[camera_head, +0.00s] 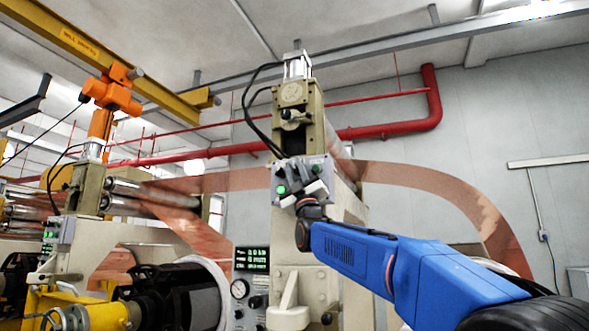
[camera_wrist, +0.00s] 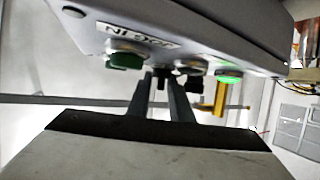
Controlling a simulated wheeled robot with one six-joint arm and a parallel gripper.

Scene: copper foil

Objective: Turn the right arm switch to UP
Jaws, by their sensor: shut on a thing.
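The switch box (camera_head: 283,170) is a small grey panel on the cream machine column, near the middle of the head view. In the wrist view the box (camera_wrist: 190,35) fills the top, with its lettering upside down. My gripper (camera_head: 306,192) is at the front of the box and covers part of it. In the wrist view its two dark fingers (camera_wrist: 167,88) are close together around a small dark switch (camera_wrist: 161,80) under the panel. The switch is mostly hidden, and I cannot tell its position. A green-lit lamp (camera_wrist: 229,77) and a darker green button (camera_wrist: 125,61) flank the fingers.
The cream column (camera_head: 292,236) stands behind the box. A copper foil web (camera_head: 430,180) curves down to the right. A gauge and display panel (camera_head: 251,262) stands lower left. A red pipe (camera_head: 434,95) runs along the grey wall.

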